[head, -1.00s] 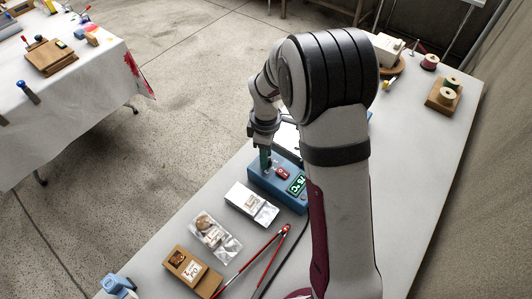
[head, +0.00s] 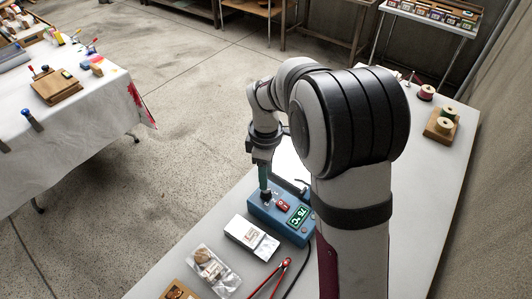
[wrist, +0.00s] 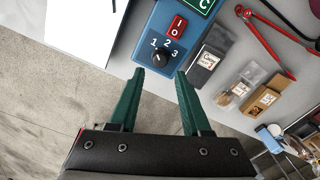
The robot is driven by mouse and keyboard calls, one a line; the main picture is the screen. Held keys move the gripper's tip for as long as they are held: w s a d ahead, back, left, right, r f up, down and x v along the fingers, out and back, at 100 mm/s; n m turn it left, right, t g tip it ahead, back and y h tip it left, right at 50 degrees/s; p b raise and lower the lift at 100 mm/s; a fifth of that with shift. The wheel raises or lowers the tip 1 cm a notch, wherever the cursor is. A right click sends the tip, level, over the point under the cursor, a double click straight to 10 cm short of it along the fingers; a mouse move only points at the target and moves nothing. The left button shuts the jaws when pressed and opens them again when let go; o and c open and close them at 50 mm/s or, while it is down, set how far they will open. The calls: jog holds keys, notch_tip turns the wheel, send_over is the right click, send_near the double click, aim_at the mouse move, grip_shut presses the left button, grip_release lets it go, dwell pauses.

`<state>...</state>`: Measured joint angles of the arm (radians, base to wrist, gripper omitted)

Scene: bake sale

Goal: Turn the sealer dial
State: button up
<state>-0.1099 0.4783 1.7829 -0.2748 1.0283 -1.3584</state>
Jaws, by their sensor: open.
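The blue sealer (head: 262,212) stands on the grey table, with a black dial, a red switch (head: 283,205) and a lit green display (head: 299,215) on top. In the wrist view the dial (wrist: 161,58) is round, with the numbers 1, 2 and 3 around it; its exact setting is too small to read. My gripper (wrist: 160,74) is open, with green fingers apart on either side of the dial's line. The dial shows just beyond the fingertips, and nothing is between them. In the head view my gripper (head: 264,184) points down at the dial end of the sealer.
A wooden block with spools (head: 440,125) stands far right. A white-covered table (head: 85,110) is at left.

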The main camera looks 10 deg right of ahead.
notch_tip(320, 180, up, 10)
dwell(0.4)
